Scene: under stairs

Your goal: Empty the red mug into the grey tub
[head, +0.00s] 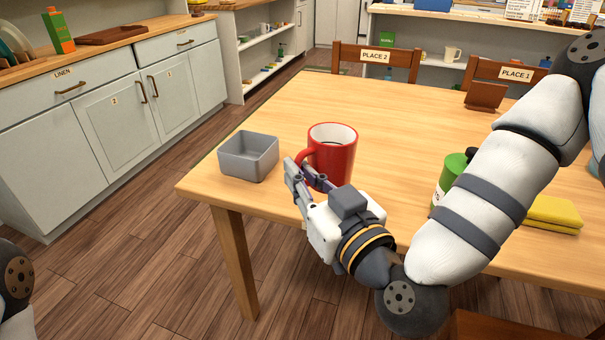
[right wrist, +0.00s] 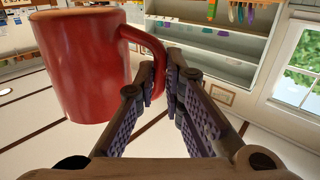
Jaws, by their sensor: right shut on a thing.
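The red mug (head: 338,158) is upright over the near left part of the wooden table, to the right of the grey tub (head: 262,175). Its inside rim looks pale, with something dark lower down; I cannot tell what it is. My right gripper (head: 308,172) is shut on the mug's handle. The mug (right wrist: 85,65) and the fingers (right wrist: 160,85) on its handle also show in the right wrist view. I cannot tell whether the mug touches the table. The tub looks empty, though part of its floor is hidden. My left gripper is out of view.
The table (head: 420,120) is clear behind the mug. A green bottle (head: 447,178) and yellow cloths (head: 553,212) are to the right, near my right arm. A brown stand (head: 486,96) is at the back right. The tub is close to the table's left edge.

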